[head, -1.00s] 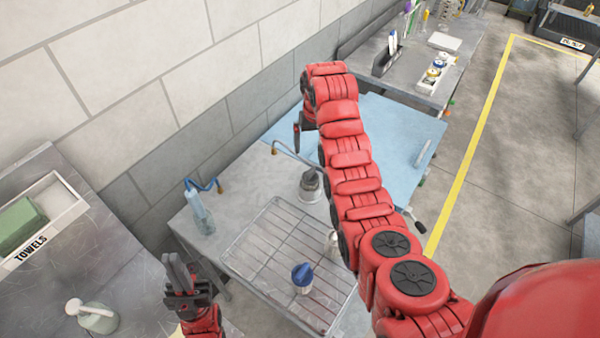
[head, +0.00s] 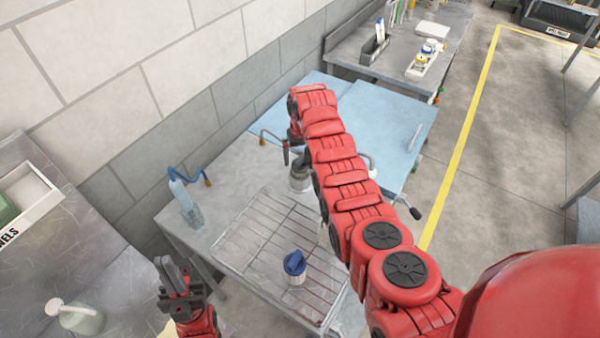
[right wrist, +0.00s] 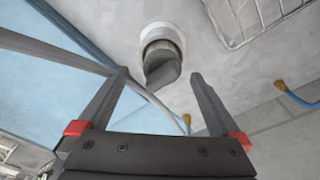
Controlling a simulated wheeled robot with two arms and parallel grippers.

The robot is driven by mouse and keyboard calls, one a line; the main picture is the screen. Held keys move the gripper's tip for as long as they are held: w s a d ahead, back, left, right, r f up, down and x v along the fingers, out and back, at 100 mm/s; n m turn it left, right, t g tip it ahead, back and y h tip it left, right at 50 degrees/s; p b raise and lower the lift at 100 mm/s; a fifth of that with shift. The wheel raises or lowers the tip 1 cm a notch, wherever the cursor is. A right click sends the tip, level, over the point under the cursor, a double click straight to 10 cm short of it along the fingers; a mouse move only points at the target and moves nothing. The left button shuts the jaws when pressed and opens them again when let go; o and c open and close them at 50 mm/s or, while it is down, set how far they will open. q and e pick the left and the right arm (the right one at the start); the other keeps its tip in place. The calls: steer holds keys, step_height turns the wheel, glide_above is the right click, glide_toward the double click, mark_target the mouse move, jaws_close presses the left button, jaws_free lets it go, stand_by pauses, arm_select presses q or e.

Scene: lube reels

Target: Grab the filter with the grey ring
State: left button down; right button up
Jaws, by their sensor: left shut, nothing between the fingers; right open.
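The filter with the grey ring (head: 299,180) stands on the grey table, left of my right arm in the head view. In the right wrist view the grey-topped filter (right wrist: 162,66) with a pale rim shows beyond and between the fingertips. My right gripper (right wrist: 159,75) is open and empty, apart from it. In the head view this gripper (head: 286,153) is partly hidden by its own arm, just above and left of the filter. My left gripper (head: 172,270) is shut and empty at the lower left, away from the filter.
A blue-topped filter (head: 294,265) stands on the wire rack (head: 240,245). A bottle with a blue spout (head: 185,205) is at the table's left. A thin grey spout (head: 268,134) with an orange tip is near my right gripper. Blue mats (head: 395,130) lie behind.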

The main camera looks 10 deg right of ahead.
mark_target(300, 164)
steer(key=f+b, duration=0.2)
steer(key=f, duration=0.1)
steer(key=f+b, duration=0.1)
steer(key=shift+w+a+f, duration=0.15)
steer(key=shift+w+f, duration=0.15)
steer(key=shift+w, duration=0.05)
steer(key=shift+r, duration=0.1)
steer(key=shift+c, duration=0.2)
steer(key=shift+c, duration=1.1)
steer(key=c, duration=1.2)
